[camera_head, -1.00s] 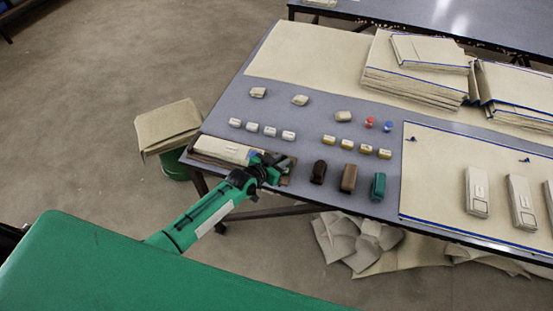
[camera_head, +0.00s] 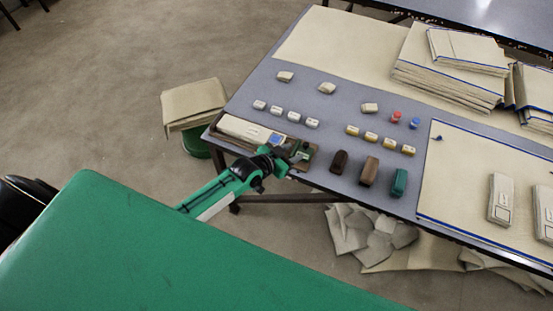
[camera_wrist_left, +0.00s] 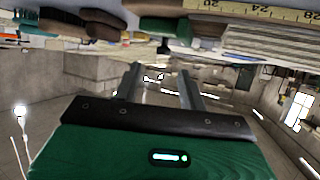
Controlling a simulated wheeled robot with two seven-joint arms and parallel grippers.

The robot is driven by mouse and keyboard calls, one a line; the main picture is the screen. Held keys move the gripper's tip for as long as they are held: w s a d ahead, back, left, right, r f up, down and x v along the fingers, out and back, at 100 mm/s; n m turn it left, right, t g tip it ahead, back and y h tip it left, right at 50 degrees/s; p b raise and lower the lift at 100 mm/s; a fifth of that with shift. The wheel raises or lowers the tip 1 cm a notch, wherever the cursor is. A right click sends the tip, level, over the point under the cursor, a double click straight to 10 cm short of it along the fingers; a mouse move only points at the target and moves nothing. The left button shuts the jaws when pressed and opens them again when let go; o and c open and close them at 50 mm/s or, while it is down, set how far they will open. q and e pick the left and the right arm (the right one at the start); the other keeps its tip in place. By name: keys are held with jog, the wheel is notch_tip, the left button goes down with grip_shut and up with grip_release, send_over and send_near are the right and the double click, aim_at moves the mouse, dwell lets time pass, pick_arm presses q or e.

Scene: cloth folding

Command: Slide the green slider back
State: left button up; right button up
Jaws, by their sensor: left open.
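The green block (camera_head: 399,183), which looks like the green slider, stands at the table's front edge, right of a brown block (camera_head: 369,171) and a dark brown block (camera_head: 338,162). It seems to show upside down at the top of the left wrist view (camera_wrist_left: 166,27). My left gripper (camera_head: 288,155) is at the front edge by the right end of a pale box on a brown base (camera_head: 243,130), left of the three blocks and apart from the green one. Its two fingers (camera_wrist_left: 160,80) are spread with nothing held between them. My right gripper is not in view.
Several small white and yellow pieces (camera_head: 370,137) and red and blue caps (camera_head: 396,117) lie behind the blocks. A cream board (camera_head: 470,185) is to the right. Folded cloth stacks (camera_head: 448,75) are at the back. The grey tabletop (camera_head: 330,125) has bare strips between rows.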

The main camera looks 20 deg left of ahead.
pick_arm(q)
jog(key=v, duration=0.7)
jog(key=shift+s+r+b, duration=0.15)
jog(key=shift+s+b, duration=0.1)
jog(key=shift+b, duration=0.15)
jog(key=s+a+f+n+g+y, duration=0.1)
jog(key=s+a+f+g+y, duration=0.3)
jog(key=f, duration=0.7)
jog(key=s+a+f+h, duration=0.1)
jog(key=s+f, duration=0.5)
jog(key=f, duration=0.5)
jog(key=s+a+f+n+g+y, duration=0.1)
jog(key=s+a+f+g+y, duration=0.15)
jog(key=s+f, duration=0.6)
jog(key=s+f+g, duration=0.1)
jog(key=s+f, duration=0.4)
jog(key=s, duration=0.4)
jog(key=s+d+f+g, duration=0.1)
jog(key=s+f+g, duration=0.1)
jog(key=s+f, duration=0.4)
jog(key=s+d+f+g, duration=0.1)
jog(key=s+f, duration=0.4)
jog(key=s, duration=0.6)
jog(key=shift+s+f+g, duration=0.3)
jog(key=shift+f+g, duration=0.05)
jog(key=shift+g, duration=0.1)
